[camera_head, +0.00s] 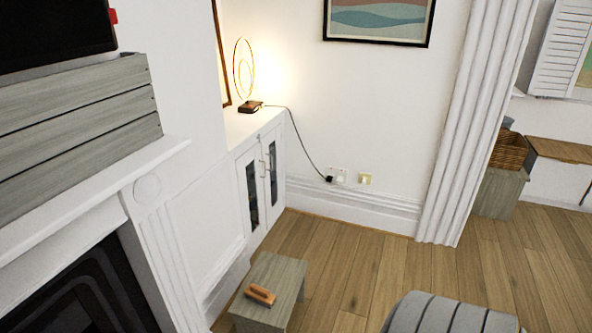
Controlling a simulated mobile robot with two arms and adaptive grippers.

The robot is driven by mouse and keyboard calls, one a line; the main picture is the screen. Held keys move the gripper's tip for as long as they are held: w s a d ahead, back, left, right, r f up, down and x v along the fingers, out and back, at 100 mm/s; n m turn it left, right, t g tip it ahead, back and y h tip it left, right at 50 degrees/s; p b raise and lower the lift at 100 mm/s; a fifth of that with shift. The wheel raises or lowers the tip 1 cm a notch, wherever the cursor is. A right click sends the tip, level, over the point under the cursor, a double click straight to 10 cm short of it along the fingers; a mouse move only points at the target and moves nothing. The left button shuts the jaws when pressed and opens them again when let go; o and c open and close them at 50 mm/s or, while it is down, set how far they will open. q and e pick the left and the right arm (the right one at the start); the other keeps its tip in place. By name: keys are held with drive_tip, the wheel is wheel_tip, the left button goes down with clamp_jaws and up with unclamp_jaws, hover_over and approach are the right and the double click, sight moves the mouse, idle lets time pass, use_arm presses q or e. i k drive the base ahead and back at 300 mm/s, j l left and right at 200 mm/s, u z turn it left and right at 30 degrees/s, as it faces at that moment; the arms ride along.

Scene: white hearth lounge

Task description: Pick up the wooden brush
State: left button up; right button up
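The wooden brush (260,294) is small and orange-brown. It lies on top of a low grey wooden stool (278,271) near the bottom centre of the head view. Its bristles cannot be made out at this size. Neither of my grippers shows in this view.
A white fireplace (160,215) stands left of the stool. A white cabinet (262,175) with a lit ring lamp (243,72) is behind it. A grey striped rounded seat (450,316) is at the bottom right. Wooden floor (350,262) is clear between stool and wall.

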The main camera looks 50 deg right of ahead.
sight(260, 295)
drive_tip(key=z, duration=1.35)
drive_tip(key=u, duration=1.9)
drive_tip(key=z, duration=1.9)
drive_tip(key=i+l, duration=0.3)
drive_tip(key=l, duration=0.15)
drive_tip(key=i+l, duration=0.35)
drive_tip(key=i+l+u, duration=0.1)
drive_tip(key=u, duration=0.3)
drive_tip(key=i+l+u, duration=0.1)
drive_tip(key=l+u, duration=0.5)
drive_tip(key=u, duration=0.15)
